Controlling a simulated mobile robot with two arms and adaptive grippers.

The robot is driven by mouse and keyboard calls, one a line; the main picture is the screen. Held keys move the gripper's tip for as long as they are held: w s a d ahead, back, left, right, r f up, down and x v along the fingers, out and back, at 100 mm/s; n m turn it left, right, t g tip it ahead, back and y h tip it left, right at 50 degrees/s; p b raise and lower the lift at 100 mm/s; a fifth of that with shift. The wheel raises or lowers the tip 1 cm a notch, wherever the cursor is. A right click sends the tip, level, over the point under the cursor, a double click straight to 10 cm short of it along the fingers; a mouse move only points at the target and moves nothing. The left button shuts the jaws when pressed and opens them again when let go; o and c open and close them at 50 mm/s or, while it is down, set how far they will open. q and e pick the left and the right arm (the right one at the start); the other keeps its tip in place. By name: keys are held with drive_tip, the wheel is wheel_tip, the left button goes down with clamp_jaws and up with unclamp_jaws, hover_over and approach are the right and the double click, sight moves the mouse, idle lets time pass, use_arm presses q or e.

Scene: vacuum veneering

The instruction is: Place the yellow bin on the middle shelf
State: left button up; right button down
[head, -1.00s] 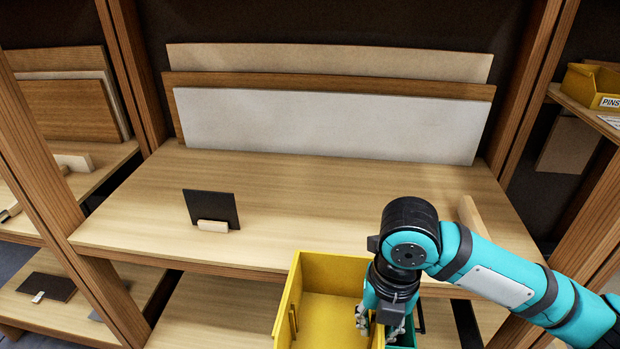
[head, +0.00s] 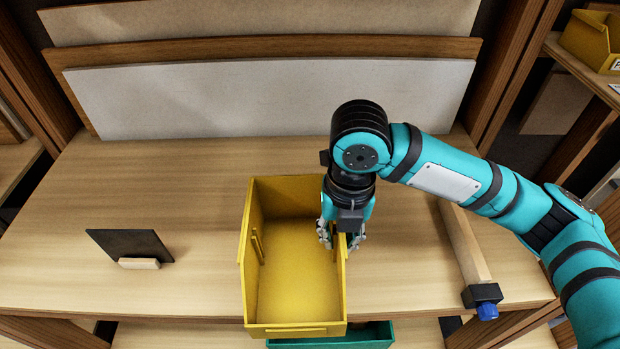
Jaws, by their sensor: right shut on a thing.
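The yellow bin (head: 300,285) is an open, empty box in the middle of the head view. My right gripper (head: 341,238) is shut on the bin's right wall. The bin appears in front of and partly over the front edge of the middle shelf (head: 200,215). I cannot tell whether it touches the shelf or hangs above it. My left gripper is not in view.
A dark plate in a wooden stand (head: 130,248) is on the shelf at left. A wooden bar with a black and blue end (head: 466,250) lies at right. Boards (head: 270,98) lean at the back. A green bin (head: 345,338) sits below. Shelf space behind the yellow bin is clear.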

drive_tip(key=shift+s+r, duration=0.15)
drive_tip(key=shift+s, duration=0.1)
drive_tip(key=shift+d, duration=0.3)
drive_tip(key=w+d+f+p, duration=0.1)
drive_tip(key=w+d, duration=0.2)
drive_tip(key=w, duration=0.1)
drive_tip(key=w+d+f+p, duration=0.1)
drive_tip(key=w+d+p, duration=0.1)
drive_tip(key=w+d, duration=0.1)
drive_tip(key=w+d+f+p, duration=0.2)
drive_tip(key=w+d, duration=0.2)
drive_tip(key=shift+w+d+f, duration=0.1)
drive_tip(key=shift+w, duration=0.3)
drive_tip(key=shift+f, duration=0.45)
drive_tip(key=c, duration=1.4)
unclamp_jaws()
drive_tip(key=shift+o, duration=0.2)
drive_tip(key=shift+r, duration=0.1)
